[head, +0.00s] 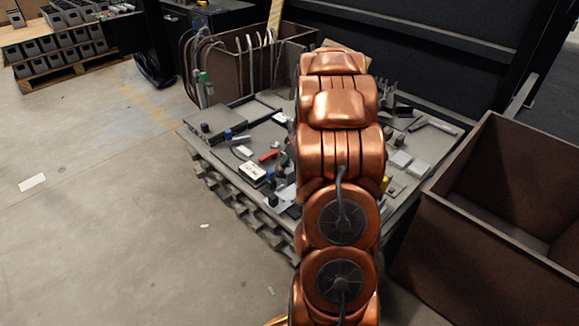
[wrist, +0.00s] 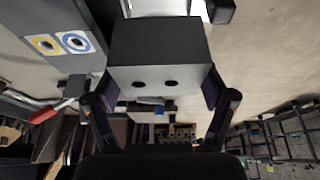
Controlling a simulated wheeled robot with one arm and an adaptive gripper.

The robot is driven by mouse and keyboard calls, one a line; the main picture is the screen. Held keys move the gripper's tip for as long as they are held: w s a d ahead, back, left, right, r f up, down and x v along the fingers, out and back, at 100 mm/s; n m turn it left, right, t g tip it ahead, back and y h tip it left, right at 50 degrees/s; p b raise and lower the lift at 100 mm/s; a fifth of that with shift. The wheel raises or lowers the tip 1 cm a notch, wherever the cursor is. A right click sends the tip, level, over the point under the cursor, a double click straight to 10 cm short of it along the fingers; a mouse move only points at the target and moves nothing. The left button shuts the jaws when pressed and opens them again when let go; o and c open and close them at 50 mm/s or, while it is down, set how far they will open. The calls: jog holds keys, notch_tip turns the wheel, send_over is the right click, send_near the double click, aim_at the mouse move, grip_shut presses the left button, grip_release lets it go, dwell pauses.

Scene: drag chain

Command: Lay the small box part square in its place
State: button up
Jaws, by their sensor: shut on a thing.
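A small dark grey box part (wrist: 158,55) with two round holes in its near face fills the upper middle of the wrist view. My gripper (wrist: 158,86) is shut on it, with one dark finger against each side. The box looks square between the fingers. In the head view my copper-coloured arm hides my gripper and the box. I cannot tell from these frames whether the box touches anything beneath it, nor which spot is its place.
A low workbench (head: 222,165) carries many loose parts, with a red piece (head: 268,155) and a white labelled block (head: 251,170) left of my arm. A large open brown bin (head: 480,215) stands at right. Bare floor (head: 90,230) lies at left.

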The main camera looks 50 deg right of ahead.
jog(key=shift+s+f+b, duration=0.1)
jog(key=shift+f+b, duration=0.05)
jog(key=shift+b, duration=0.2)
jog(key=shift+f+b, duration=1.35)
jog(key=shift+f, duration=1.1)
jog(key=shift+f+b, duration=0.75)
jog(key=shift+f, duration=0.5)
dwell(0.5)
dwell(0.5)
jog(key=o, duration=1.2)
jog(key=shift+c, duration=0.2)
jog(key=shift+r, duration=0.15)
jog(key=v, duration=1.1)
jog(key=shift+s+r, duration=0.15)
jog(key=shift+r, duration=0.25)
